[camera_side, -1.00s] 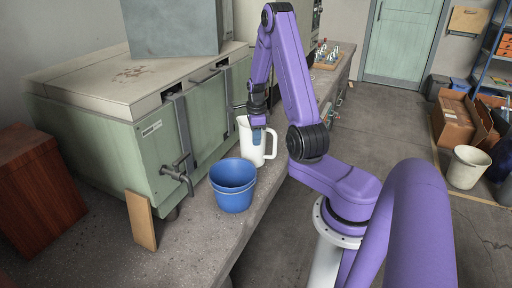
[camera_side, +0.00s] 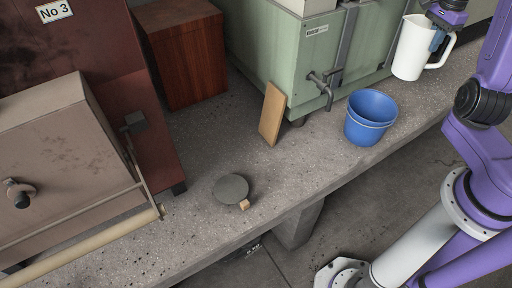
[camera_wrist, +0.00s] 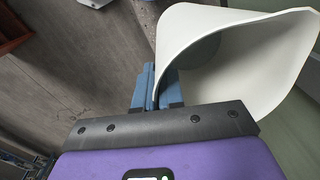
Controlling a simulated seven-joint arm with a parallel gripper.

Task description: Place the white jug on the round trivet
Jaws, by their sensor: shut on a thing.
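The white jug (camera_side: 409,50) is at the upper right of the side view, upright, with its handle to the right. It also fills the upper right of the wrist view (camera_wrist: 240,50), open mouth showing. My gripper (camera_side: 437,40) is shut on the jug's rim, on the handle side; its blue fingers (camera_wrist: 156,88) pinch the wall in the wrist view. I cannot tell whether the jug's base touches the bench. The round trivet (camera_side: 231,187), a dark grey disc, lies bare on the bench near its front edge, well left of the jug.
A blue bucket (camera_side: 369,118) stands between jug and trivet. A wooden board (camera_side: 271,114) leans on the green cabinet (camera_side: 306,60). A small wooden block (camera_side: 244,204) sits at the trivet's front edge. A beige machine (camera_side: 65,165) stands left; the bench around the trivet is otherwise clear.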

